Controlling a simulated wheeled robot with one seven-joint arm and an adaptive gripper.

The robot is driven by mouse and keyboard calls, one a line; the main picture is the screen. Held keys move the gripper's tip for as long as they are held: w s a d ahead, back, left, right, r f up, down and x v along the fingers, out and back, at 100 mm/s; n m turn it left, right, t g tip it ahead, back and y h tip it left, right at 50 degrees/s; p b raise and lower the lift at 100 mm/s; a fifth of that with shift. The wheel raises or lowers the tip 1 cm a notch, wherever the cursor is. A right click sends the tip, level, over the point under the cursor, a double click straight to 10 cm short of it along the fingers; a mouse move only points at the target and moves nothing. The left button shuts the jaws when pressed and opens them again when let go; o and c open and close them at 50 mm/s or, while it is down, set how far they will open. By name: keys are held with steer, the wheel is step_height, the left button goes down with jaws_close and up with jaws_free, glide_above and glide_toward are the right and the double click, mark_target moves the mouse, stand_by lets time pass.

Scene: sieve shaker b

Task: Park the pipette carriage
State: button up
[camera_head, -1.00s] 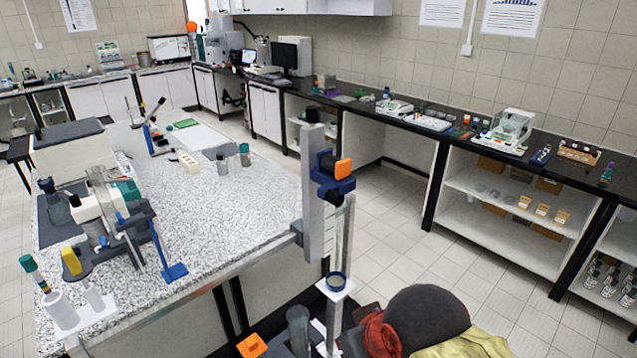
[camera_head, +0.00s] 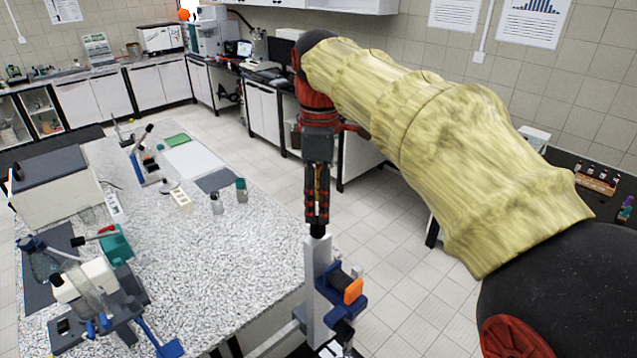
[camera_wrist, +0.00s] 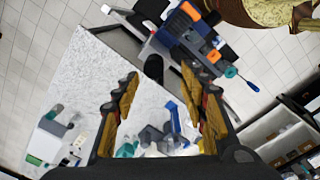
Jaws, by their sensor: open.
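A grey upright column (camera_head: 316,280) stands at the near edge of the speckled bench, with a dark knob at its top. The blue carriage (camera_head: 338,288) with an orange knob (camera_head: 353,291) sits on the column's right side, below the top. My gripper (camera_head: 317,222) points straight down just over the column top. In the wrist view, my gripper (camera_wrist: 158,76) is open, and the dark top knob (camera_wrist: 153,68) shows between its fingertips; I cannot tell whether they touch it. A blue part with orange (camera_wrist: 175,27), probably the carriage, shows beyond it. The column's lower end is out of frame.
The speckled bench (camera_head: 215,255) holds a blue-grey stand (camera_head: 100,310) at the left and small bottles (camera_head: 241,189) in the middle. Its front right surface is clear. My yellow-sleeved arm hides much of the dark side counter at the right.

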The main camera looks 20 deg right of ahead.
mark_target(318, 220)
steer(key=shift+w+d+r, duration=0.1)
steer(key=shift+w+r, duration=0.3)
steer(key=shift+w, duration=0.2)
steer(key=shift+w+f+n, duration=0.1)
steer(key=shift+w+n, duration=0.05)
steer(key=shift+n, duration=0.15)
steer(key=shift+f, duration=3.75)
steer(key=shift+c, duration=0.7)
jaws_close()
